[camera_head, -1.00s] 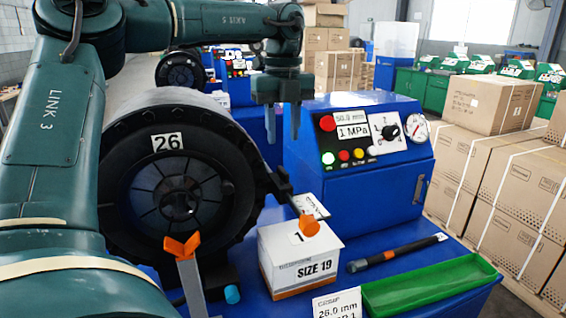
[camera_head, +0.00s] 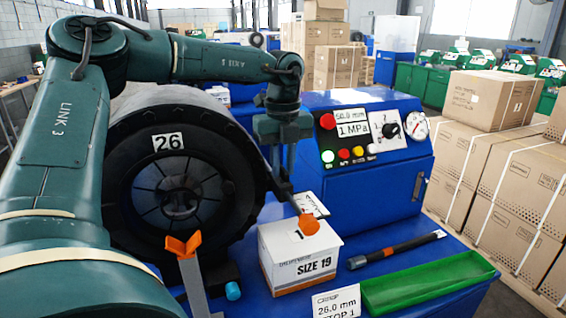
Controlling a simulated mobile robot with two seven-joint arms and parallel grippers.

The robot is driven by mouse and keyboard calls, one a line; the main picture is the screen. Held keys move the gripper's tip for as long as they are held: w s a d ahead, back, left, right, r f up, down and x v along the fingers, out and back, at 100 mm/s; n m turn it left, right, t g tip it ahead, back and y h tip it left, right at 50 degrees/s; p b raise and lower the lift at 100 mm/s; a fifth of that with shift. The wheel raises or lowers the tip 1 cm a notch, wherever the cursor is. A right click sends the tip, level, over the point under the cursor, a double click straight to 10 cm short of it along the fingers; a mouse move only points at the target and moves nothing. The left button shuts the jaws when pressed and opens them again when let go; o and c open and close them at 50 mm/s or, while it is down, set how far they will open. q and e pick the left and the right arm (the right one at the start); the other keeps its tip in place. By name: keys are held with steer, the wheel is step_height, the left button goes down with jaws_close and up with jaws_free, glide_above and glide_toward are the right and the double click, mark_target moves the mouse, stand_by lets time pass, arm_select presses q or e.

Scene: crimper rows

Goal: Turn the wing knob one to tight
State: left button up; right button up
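Two orange knobs show in the head view. An orange wing knob (camera_head: 183,246), with two raised wings, sits on a grey bar in front of the black round crimper head marked 26 (camera_head: 130,135). The other orange knob (camera_head: 308,225) is at the end of a dark rod, in front of a card and over the SIZE 19 box. I cannot tell which is number one. My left gripper (camera_head: 283,172) points down, above and left of the right orange knob, beside the blue control box. Its fingers look apart, with nothing seen between them. My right gripper is out of view.
The blue control box (camera_head: 365,190) stands behind the SIZE 19 box (camera_head: 298,262). A black-handled tool (camera_head: 395,250), a green tray (camera_head: 425,280) and a 26.0 mm STOP 1 card (camera_head: 337,303) are at the front right. Cartons (camera_head: 490,185) stand at the far right.

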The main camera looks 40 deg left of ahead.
arm_select(q)
jaws_close()
steer(key=shift+m, duration=0.3)
steer(key=m+b, duration=0.1)
steer(key=m, duration=0.2)
steer(key=m+b, duration=0.1)
steer(key=m, duration=0.3)
steer(key=shift+m, duration=0.4)
steer(key=m, duration=0.4)
steer(key=shift+m, duration=2.8)
